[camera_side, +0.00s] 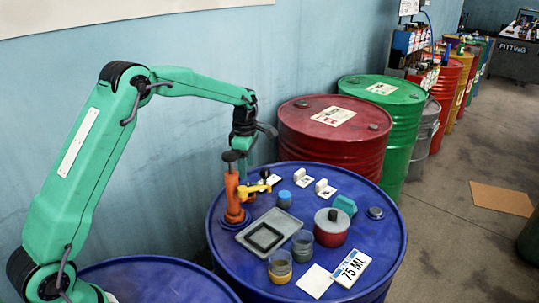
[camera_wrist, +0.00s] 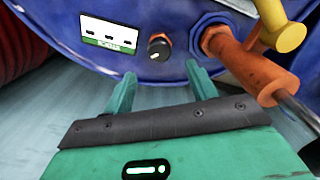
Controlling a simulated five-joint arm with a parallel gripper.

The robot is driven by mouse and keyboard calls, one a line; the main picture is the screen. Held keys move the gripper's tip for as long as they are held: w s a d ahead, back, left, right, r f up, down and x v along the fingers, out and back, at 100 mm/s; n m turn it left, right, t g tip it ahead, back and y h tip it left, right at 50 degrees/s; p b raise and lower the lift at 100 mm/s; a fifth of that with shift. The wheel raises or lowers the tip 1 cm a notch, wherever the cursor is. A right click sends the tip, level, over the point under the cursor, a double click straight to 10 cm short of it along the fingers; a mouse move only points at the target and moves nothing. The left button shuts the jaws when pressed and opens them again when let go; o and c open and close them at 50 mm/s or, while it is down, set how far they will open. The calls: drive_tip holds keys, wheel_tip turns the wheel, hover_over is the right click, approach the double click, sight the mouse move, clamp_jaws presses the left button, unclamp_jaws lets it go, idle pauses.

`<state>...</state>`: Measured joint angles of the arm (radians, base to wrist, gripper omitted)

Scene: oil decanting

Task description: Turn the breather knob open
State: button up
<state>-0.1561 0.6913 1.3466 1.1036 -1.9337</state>
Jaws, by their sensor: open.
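The breather knob (camera_wrist: 159,51), small and black with a light mark and an orange ring, sits on the blue drum (camera_wrist: 135,76) in the wrist view. My gripper (camera_wrist: 161,78) is open, its two green fingers to either side below the knob. The jaws are empty, and the knob lies ahead of the gap between them. In the side view my gripper (camera_side: 253,137) is at the far edge of the drum top, behind the orange pump.
The orange pump (camera_side: 234,196) with its yellow spout stands close by; its body (camera_wrist: 255,68) is just right of my right finger. A label card (camera_wrist: 110,40) is left of the knob. Jars, a grey tray (camera_side: 244,238) and a red can (camera_side: 331,229) crowd the drum top.

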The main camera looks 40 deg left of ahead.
sight(247, 186)
drive_tip(key=shift+n, duration=0.3)
drive_tip(key=shift+f, duration=3.9)
drive_tip(key=c, duration=1)
